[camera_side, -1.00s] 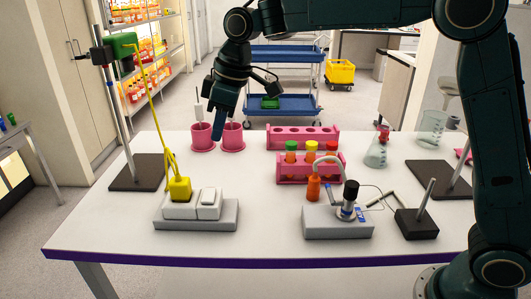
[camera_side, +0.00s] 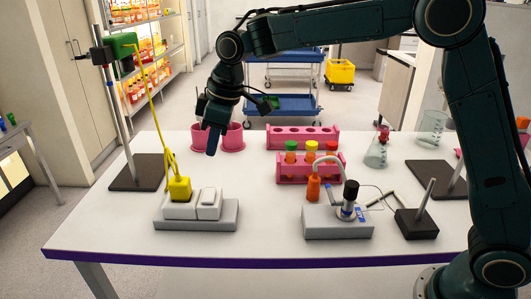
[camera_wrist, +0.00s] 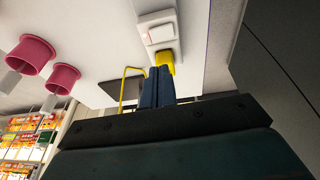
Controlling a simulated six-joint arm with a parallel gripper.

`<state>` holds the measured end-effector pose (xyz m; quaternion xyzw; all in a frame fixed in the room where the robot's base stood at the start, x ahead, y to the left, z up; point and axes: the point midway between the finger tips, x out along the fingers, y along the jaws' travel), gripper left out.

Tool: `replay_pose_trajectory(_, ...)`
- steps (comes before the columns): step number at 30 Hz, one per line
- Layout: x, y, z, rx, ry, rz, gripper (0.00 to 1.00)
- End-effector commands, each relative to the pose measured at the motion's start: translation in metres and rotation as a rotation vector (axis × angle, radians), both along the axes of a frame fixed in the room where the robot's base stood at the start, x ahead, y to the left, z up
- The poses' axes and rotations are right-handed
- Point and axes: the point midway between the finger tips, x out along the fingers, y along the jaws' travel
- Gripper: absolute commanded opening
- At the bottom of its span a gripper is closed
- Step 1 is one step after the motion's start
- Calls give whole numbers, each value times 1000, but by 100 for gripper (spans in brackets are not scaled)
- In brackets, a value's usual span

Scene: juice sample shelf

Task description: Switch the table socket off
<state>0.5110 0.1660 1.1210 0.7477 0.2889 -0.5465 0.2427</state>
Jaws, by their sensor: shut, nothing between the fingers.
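The table socket (camera_side: 196,214) is a grey-white block near the front left of the table. A yellow plug (camera_side: 180,189) with a yellow cord sits in its left part, and a white rocker switch (camera_side: 209,203) is on its right part. My gripper (camera_side: 211,152) is shut and empty, pointing down above the table, behind and above the socket and apart from it. In the wrist view the closed fingers (camera_wrist: 158,75) show below the yellow plug (camera_wrist: 166,56), with the socket (camera_wrist: 158,26) and its switch (camera_wrist: 154,32) beyond.
Pink cups (camera_side: 231,137) stand behind my gripper. Pink racks (camera_side: 304,137) with coloured-cap tubes, a grey device (camera_side: 337,223) and flasks stand to the right. A stand (camera_side: 116,115) holds a green box (camera_side: 122,46) at left, its yellow cord running down to the plug.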

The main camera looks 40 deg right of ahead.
Motion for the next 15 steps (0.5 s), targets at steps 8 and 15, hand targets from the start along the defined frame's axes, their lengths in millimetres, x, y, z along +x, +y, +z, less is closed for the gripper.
replay_pose_trajectory(8, 9, 7, -42, -1, 4, 0, 0)
replay_pose_trajectory(15, 16, 9, -76, -2, 4, -2, 0)
